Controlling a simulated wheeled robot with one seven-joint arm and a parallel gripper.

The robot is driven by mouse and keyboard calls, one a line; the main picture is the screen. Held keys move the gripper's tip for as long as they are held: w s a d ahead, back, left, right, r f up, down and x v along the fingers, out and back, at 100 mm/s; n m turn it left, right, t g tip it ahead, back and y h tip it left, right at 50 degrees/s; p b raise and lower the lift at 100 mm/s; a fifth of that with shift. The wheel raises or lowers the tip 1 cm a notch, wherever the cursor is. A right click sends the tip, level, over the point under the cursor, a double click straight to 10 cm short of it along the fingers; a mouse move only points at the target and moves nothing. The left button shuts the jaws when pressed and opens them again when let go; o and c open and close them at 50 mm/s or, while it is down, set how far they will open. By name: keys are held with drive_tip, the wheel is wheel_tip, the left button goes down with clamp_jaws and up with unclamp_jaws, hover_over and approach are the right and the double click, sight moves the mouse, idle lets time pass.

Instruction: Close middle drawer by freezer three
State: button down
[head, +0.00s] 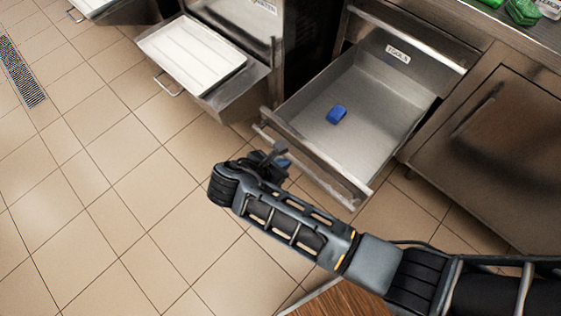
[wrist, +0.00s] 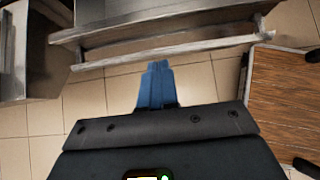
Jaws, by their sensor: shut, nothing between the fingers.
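The open drawer (head: 316,176) is a steel box pulled well out from the counter, with a label reading "TOOLS" on its back wall and a small blue object (head: 337,115) inside. Its bar handle (head: 305,166) runs along the front. In the wrist view the drawer front and its handle (wrist: 170,52) cross the top of the picture. My gripper (head: 281,149) is at the left part of the drawer front in the head view, close to the handle. Its blue fingers (wrist: 156,88) are together and empty, pointing toward the handle. Whether they touch it I cannot tell.
A freezer with a protruding shelf holding a white tray (head: 191,54) stands left of the drawer. A closed cabinet door (head: 500,150) is at the right. Green items (head: 523,11) sit on the counter. Tiled floor (head: 90,190) is clear at left. A wooden surface (wrist: 285,100) lies at right in the wrist view.

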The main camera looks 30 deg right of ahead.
sight(309, 149)
drive_tip(key=x, duration=0.2)
drive_tip(key=d+r+x, duration=0.1)
drive_tip(key=x, duration=0.5)
drive_tip(key=shift+w+d, duration=0.2)
drive_tip(key=shift+d, duration=0.05)
drive_tip(key=shift+w+d, duration=0.25)
drive_tip(key=shift+d, duration=0.35)
drive_tip(key=shift+d, duration=0.1)
drive_tip(key=w+d+b, duration=0.1)
drive_tip(key=w+d, duration=0.3)
drive_tip(key=d, duration=0.9)
drive_tip(key=w+d+b, duration=0.2)
drive_tip(key=w+d, duration=0.2)
drive_tip(key=d, duration=0.9)
drive_tip(key=w+d+b, duration=0.2)
drive_tip(key=w+d, duration=0.2)
drive_tip(key=d, duration=0.9)
drive_tip(key=shift+w, duration=0.35)
